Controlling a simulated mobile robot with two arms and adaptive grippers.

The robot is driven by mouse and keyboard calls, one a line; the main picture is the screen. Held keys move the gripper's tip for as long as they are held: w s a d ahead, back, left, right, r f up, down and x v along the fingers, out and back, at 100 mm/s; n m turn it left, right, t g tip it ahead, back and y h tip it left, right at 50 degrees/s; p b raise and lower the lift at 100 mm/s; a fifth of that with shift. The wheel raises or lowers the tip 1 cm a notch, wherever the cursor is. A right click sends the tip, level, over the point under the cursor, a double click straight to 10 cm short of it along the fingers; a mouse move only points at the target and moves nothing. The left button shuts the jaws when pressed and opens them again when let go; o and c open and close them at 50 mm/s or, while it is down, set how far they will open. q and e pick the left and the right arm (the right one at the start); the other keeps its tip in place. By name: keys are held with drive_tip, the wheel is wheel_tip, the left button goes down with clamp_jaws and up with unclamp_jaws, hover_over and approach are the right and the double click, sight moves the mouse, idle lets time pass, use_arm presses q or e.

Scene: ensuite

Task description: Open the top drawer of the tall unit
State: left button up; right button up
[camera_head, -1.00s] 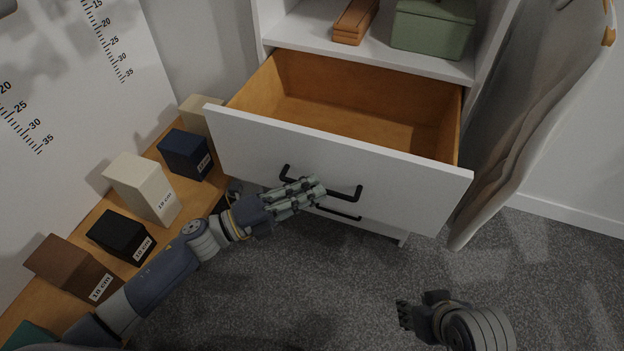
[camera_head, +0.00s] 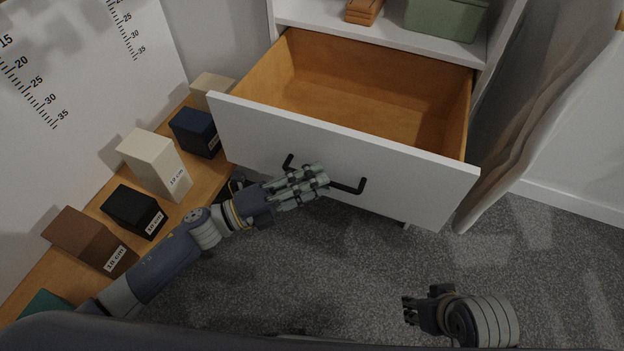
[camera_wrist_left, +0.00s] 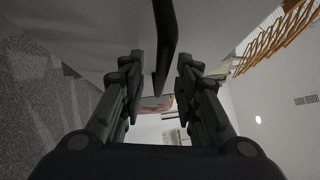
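The tall unit's top drawer (camera_head: 350,150) is pulled well out in the head view, with a white front and an empty wooden inside. Its black bar handle (camera_head: 347,187) shows on the front, partly covered by my left gripper (camera_head: 322,182). In the left wrist view, the handle (camera_wrist_left: 166,40) runs down between the two fingers of the left gripper (camera_wrist_left: 160,75). The fingers stand apart, with a gap on each side of the bar. My right gripper (camera_head: 412,308) is low at the right above the carpet, away from the drawer; its finger gap is unclear.
A wooden bench (camera_head: 210,178) with several labelled blocks stands at the left, close to my left arm. A green box (camera_head: 445,18) and an orange-brown item (camera_head: 364,10) sit on the shelf above. Hanging cloth (camera_head: 545,110) is right of the drawer. The carpet in front is clear.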

use_arm(q)
drive_tip(key=v, duration=1.2)
idle(0.4)
